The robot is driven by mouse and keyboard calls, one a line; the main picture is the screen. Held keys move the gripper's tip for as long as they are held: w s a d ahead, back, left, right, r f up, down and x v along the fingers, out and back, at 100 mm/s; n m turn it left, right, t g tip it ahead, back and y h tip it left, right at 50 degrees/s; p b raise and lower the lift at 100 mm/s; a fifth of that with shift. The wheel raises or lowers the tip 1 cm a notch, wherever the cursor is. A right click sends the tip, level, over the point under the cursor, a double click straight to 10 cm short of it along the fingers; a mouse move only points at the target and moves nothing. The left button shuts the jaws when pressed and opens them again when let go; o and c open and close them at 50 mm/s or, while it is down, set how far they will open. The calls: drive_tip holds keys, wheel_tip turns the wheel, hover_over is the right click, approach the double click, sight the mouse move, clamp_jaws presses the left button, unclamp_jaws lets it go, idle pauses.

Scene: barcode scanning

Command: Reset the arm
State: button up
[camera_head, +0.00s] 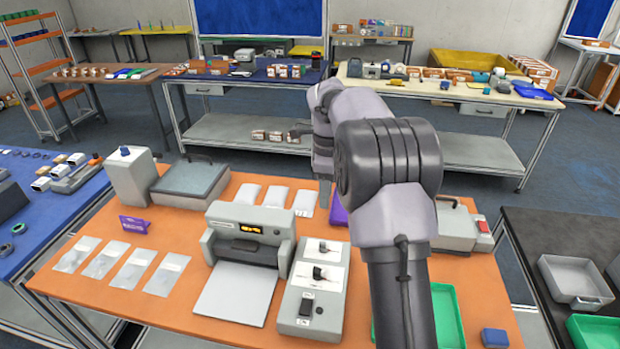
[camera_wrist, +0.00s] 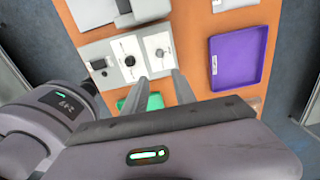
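My arm (camera_head: 400,190) rises from the front edge of the orange table and bends over its middle, held above the surface. My gripper (camera_wrist: 160,84) shows in the wrist view as two grey fingers with a gap between them. Nothing is held in the gap. The fingers point down toward the orange table (camera_head: 150,235), above a grey box with white panels (camera_head: 315,285). In the head view the gripper is mostly hidden by the arm.
On the table stand a label printer (camera_head: 245,245), a purple tray (camera_wrist: 238,50), a green tray (camera_head: 447,315), a grey scale (camera_head: 190,180) and several clear bags (camera_head: 120,268). A blue bench (camera_head: 60,220) is at left; a dark bench (camera_head: 545,225) is at right.

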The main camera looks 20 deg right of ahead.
drive_tip(key=s+a+r+n+t+y+b, duration=0.1)
drive_tip(key=s+a+r+n+t+b, duration=0.1)
drive_tip(key=s+a+n+b, duration=0.5)
drive_tip(key=s+a+r+n+t+b, duration=0.2)
drive_tip(key=s+a+n, duration=0.6)
drive_tip(key=s, duration=0.6)
drive_tip(key=s+a+f+n+t+b, duration=0.1)
drive_tip(key=s+a+f+n, duration=0.1)
drive_tip(key=s, duration=0.3)
drive_tip(key=s+a+f+n+y+b, duration=0.1)
drive_tip(key=s+a+f+n+b, duration=0.1)
drive_tip(key=s+f, duration=0.3)
drive_tip(key=shift+a+f+n+t, duration=0.2)
drive_tip(key=shift+a+n+t, duration=0.25)
drive_tip(key=shift+n, duration=0.35)
